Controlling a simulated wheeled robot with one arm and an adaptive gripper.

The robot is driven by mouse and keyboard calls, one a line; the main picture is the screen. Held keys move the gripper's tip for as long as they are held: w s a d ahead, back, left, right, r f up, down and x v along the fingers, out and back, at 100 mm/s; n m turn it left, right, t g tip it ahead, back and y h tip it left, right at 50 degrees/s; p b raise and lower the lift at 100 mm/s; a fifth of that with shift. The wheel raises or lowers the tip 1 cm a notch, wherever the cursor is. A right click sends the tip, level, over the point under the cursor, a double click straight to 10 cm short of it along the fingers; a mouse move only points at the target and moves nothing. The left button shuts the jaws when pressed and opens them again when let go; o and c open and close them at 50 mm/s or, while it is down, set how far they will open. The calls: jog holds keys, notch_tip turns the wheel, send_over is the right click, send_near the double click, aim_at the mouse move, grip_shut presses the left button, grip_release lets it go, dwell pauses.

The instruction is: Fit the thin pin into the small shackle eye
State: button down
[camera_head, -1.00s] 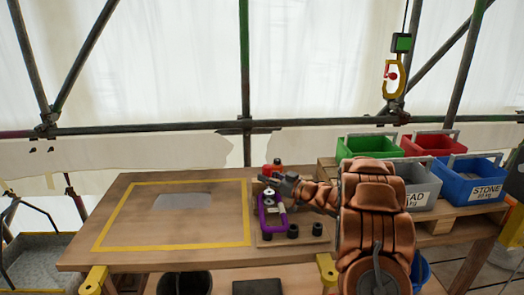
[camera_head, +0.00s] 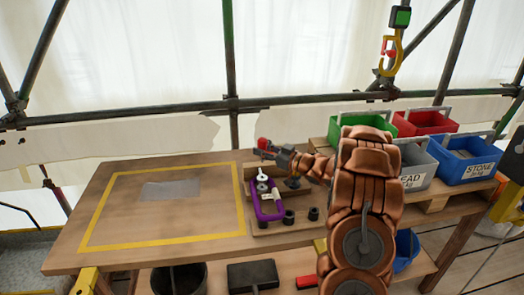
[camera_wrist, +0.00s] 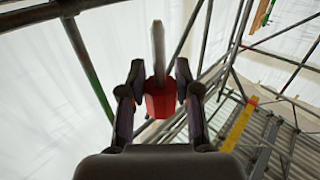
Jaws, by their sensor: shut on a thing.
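My gripper (camera_wrist: 158,88) is shut on the red head of the thin pin (camera_wrist: 160,100). The pin's grey shaft points away from the gripper in the wrist view. In the head view my gripper (camera_head: 265,150) is above the back of the workbench, with the red head (camera_head: 263,143) at its tip. A small red shackle (camera_head: 388,46) hangs in the yellow crane hook (camera_head: 398,62) at the upper right, well apart from the pin. Its eye is too small to make out. A purple shackle-like piece (camera_head: 262,212) lies on a wooden board on the bench.
Black round pieces (camera_head: 313,213) stand beside the purple piece. The left bench has a yellow-bordered area (camera_head: 120,239) with a grey sheet. Green (camera_head: 355,127), red, grey and blue crates stand at right. Scaffold poles (camera_head: 229,60) cross behind the bench.

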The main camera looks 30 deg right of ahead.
jog(key=shift+f+b, duration=1.1)
jog(key=shift+f, duration=1.75)
jog(key=shift+f+b, duration=0.85)
jog(key=shift+f, duration=1.7)
jog(key=shift+r, duration=0.25)
jog(key=shift+r+p, duration=1.1)
jog(key=shift+r, duration=0.9)
dwell(0.3)
